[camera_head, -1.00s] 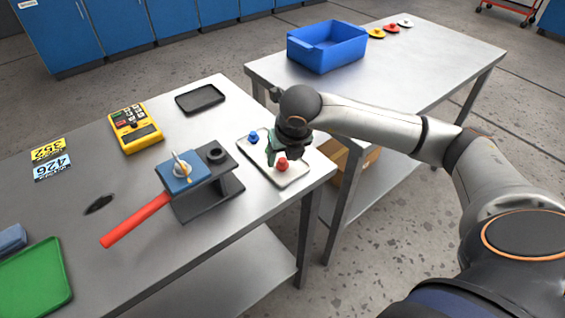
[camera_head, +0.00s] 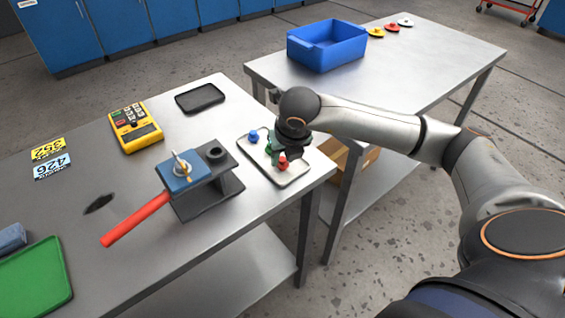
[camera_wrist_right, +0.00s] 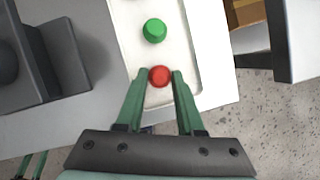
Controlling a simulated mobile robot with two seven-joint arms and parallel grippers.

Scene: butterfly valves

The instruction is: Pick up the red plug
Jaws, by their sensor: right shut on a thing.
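The red plug (camera_head: 283,163) stands near the front end of a white tray (camera_head: 293,181) on the near table. In the right wrist view the red plug (camera_wrist_right: 160,76) sits between the two green fingertips of my right gripper (camera_wrist_right: 159,78), over the tray. My right gripper (camera_head: 279,157) is shut on the red plug. A green plug (camera_wrist_right: 154,31) stands farther along the tray, and a blue plug (camera_head: 253,136) is at its far left end. I cannot tell whether the red plug touches the tray.
A valve on a dark stand (camera_head: 208,196) with a red lever (camera_head: 136,220) is left of the tray. A yellow device (camera_head: 135,128) and a black tray (camera_head: 200,97) lie behind. A blue bin (camera_head: 327,47) stands on the far table.

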